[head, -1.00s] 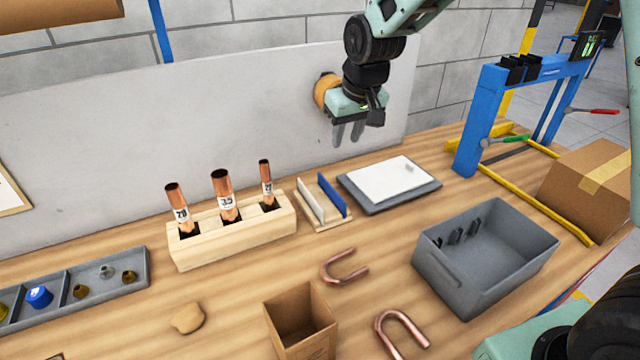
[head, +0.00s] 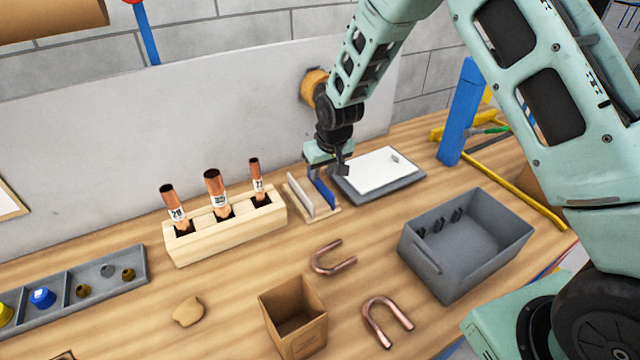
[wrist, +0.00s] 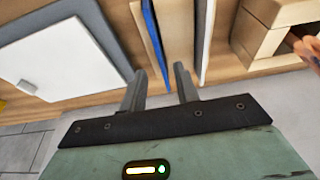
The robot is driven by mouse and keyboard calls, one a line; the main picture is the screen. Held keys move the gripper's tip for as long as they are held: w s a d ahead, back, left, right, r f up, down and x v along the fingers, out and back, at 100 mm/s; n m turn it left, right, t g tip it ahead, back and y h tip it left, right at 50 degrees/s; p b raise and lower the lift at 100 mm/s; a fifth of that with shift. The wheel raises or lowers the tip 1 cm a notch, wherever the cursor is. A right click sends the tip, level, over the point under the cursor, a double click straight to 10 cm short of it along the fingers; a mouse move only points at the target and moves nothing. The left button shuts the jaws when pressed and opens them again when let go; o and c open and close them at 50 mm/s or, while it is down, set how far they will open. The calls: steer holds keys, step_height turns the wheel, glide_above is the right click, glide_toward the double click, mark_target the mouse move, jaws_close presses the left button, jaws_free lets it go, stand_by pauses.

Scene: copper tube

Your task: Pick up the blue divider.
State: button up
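The blue divider (head: 324,193) stands upright in a small wooden rack (head: 322,213) beside a white divider (head: 300,196). My gripper (head: 321,172) is low over the blue divider, pointing down. In the wrist view, the blue divider (wrist: 152,35) runs down between the two fingertips of my gripper (wrist: 159,70). The fingers are spread, with space around the divider, and I see no clear contact. The white divider (wrist: 206,35) lies just outside the right finger. The gripper hides part of the blue divider's upper edge in the head view.
A wooden block with copper tubes (head: 228,230) stands left of the rack. A grey tray with a white sheet (head: 385,172) lies close on the right. A grey bin (head: 462,245), copper U-bends (head: 388,318) and a cardboard box (head: 293,315) are nearer the front.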

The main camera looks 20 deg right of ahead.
mark_target(320, 180)
steer(key=shift+p+x, duration=0.45)
steer(key=shift+x, duration=1.15)
jaws_close()
